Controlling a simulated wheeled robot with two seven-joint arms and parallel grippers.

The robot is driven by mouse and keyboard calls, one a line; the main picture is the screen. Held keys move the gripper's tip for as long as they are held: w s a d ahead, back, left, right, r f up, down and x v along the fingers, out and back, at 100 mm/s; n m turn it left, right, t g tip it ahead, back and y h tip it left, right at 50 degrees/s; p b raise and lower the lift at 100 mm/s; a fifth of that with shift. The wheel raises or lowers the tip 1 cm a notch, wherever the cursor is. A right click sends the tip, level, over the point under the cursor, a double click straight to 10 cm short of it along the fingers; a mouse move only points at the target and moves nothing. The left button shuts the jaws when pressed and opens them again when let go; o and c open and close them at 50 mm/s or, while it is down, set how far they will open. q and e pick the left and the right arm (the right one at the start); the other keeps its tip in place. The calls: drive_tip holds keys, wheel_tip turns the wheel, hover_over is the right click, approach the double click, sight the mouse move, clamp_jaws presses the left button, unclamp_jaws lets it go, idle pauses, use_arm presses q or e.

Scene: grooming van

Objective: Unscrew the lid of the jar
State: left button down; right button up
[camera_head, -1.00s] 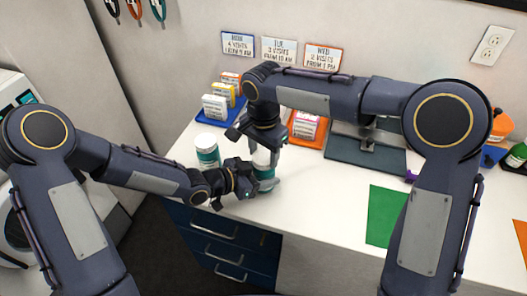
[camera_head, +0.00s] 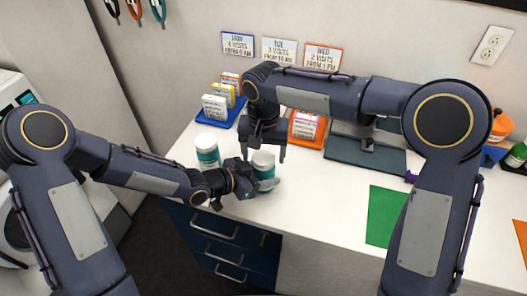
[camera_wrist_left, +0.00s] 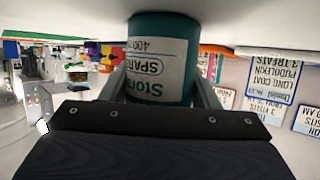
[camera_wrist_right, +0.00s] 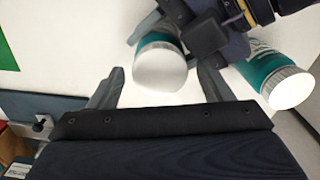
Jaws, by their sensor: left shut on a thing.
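A teal jar with a white label and white lid (camera_head: 263,158) stands upright on the white counter. My left gripper (camera_head: 258,184) is shut around its side. In the left wrist view the jar's teal body (camera_wrist_left: 160,85) sits between the two fingers, its label upside down. My right gripper (camera_head: 263,152) is pointed down above the jar, fingers spread and empty. In the right wrist view the white lid (camera_wrist_right: 160,70) shows below and between the open fingers, apart from them. The lid sits on the jar; I cannot tell how tightly.
A second teal and white jar (camera_head: 207,150) stands close on the left, behind my left gripper. Card holders (camera_head: 215,107) and an orange tray (camera_head: 305,130) stand at the back. A green sheet (camera_head: 385,215) lies to the right. The counter's front edge is near the held jar.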

drive_tip(key=shift+r, duration=0.1)
wheel_tip(320, 180, up, 4)
drive_tip(key=shift+r, duration=0.15)
drive_tip(key=shift+c, duration=0.3)
wheel_tip(320, 180, up, 3)
drive_tip(key=m, duration=0.6)
drive_tip(key=shift+r, duration=0.15)
drive_tip(key=shift+m, duration=0.4)
wheel_tip(320, 180, down, 8)
drive_tip(key=shift+r, duration=0.1)
drive_tip(key=c, duration=1)
drive_tip(key=n, duration=0.6)
drive_tip(key=shift+n, duration=0.4)
